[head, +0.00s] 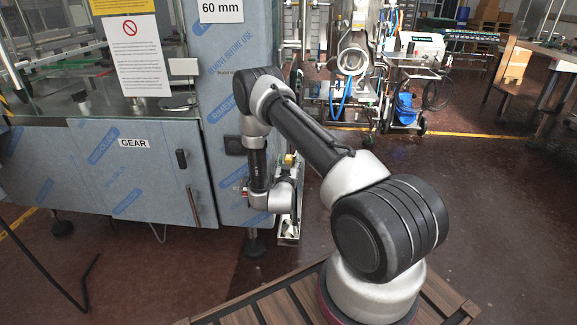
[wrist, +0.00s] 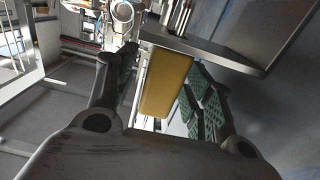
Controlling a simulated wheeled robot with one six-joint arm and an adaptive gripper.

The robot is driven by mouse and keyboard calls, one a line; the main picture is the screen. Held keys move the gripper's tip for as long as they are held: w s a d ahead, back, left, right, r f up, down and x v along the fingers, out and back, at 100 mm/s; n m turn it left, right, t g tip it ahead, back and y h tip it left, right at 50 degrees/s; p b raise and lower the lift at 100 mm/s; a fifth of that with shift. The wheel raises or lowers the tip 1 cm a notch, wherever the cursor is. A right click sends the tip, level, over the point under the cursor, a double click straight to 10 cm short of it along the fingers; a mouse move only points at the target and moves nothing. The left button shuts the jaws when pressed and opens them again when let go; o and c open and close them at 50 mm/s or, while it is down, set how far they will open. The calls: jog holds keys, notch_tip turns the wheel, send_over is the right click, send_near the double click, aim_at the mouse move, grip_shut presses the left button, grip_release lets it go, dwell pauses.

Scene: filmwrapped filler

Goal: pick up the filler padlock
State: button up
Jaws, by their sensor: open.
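The padlock (wrist: 165,84) shows in the wrist view as a yellow block, just below the edge of a grey metal ledge. Shiny metal rods above the ledge may be its shackle, but I cannot tell for sure. My gripper (wrist: 161,68) is open, with one dark finger to the left of the yellow block and one with green pads to its right. The block appears between the fingers; whether either touches it I cannot tell. In the head view a small yellow patch (head: 289,159) beside my wrist seems to be the padlock; my gripper's fingers are not clear there.
The ledge (wrist: 228,55) juts from the machine close to the right finger. In the head view, the film-wrapped cabinet marked GEAR (head: 100,170) stands left of my arm. A trolley with a blue hose (head: 345,100) is behind.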

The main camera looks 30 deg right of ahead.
grip_shut()
